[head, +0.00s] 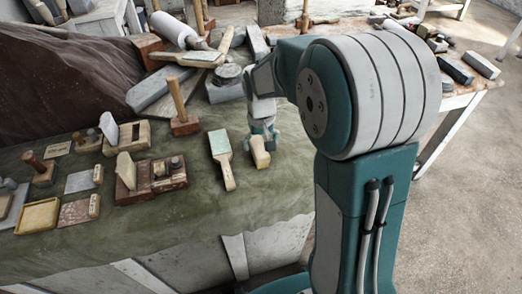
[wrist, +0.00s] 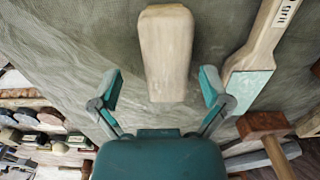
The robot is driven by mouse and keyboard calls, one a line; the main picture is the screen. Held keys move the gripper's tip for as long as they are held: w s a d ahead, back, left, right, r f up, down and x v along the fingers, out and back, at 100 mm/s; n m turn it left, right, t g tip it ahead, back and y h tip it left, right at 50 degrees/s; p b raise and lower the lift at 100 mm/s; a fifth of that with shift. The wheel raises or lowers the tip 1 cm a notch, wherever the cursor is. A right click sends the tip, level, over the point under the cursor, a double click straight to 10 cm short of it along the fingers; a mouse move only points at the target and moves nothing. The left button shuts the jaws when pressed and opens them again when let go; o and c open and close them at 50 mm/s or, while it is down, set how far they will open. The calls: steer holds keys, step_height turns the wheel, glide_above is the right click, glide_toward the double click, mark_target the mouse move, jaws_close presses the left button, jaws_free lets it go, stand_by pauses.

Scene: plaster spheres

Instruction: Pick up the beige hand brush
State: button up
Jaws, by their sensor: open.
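The beige hand brush (head: 260,152) looks like a rounded beige block lying on the green cloth, below my gripper (head: 263,130) in the head view. In the wrist view the brush (wrist: 166,50) lies lengthwise at the upper middle, its near end between the lines of my two fingers. My gripper (wrist: 160,88) is open, with one finger on each side of the brush's near end. No contact between fingers and brush shows. My arm hides part of the area behind the gripper in the head view.
A wooden-handled tool with a pale green face (head: 221,157) lies just left of the brush; it is at the right in the wrist view (wrist: 262,50). A wooden mallet (head: 184,122) stands farther left. Several blocks and stamps fill the left side. Cloth in front is clear.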

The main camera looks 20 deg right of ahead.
steer(key=shift+a+f, duration=0.15)
steer(key=shift+f, duration=0.4)
steer(key=shift+a+f, duration=0.2)
steer(key=shift+a, duration=0.25)
steer(key=shift+d, duration=0.3)
steer(key=c, duration=1.3)
steer(key=shift+s, duration=0.1)
steer(key=shift+r, duration=0.45)
step_height(320, 180, up, 2)
steer(key=shift+a+r, duration=0.1)
steer(key=shift+r, duration=0.1)
steer(key=s+r, duration=0.1)
steer(key=s+a+r, duration=0.1)
steer(key=r, duration=0.1)
steer(key=s+r, duration=0.2)
steer(key=shift+a+r, duration=0.1)
steer(key=shift+a, duration=0.25)
steer(key=s+a+r, duration=0.1)
steer(key=s, duration=0.2)
steer(key=s+a+r, duration=0.1)
steer(key=s+r, duration=0.1)
steer(key=s, duration=0.1)
steer(key=s+a+r, duration=0.1)
steer(key=s, duration=0.2)
steer(key=shift+a+r, duration=0.3)
